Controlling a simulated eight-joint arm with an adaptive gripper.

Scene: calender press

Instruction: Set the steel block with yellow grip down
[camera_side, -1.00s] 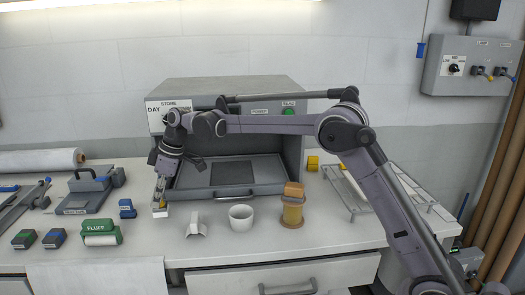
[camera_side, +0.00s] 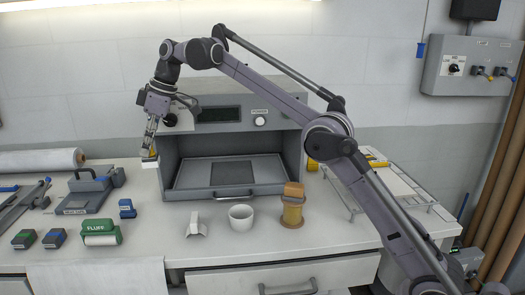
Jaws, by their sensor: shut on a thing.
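The steel block with yellow grip (camera_side: 149,163) is small in the camera_side view, at the left of the grey press. My gripper (camera_side: 151,149) points down and is shut on its yellow grip. The block hangs in the air above the bench, level with the upper part of the press opening. The fingers partly cover the grip, and the block's fine detail is too small to make out.
The grey press (camera_side: 238,92) stands open, with a tray (camera_side: 270,170) holding a dark square. A blue item (camera_side: 127,209) and green FLUFF item (camera_side: 101,229) lie left.

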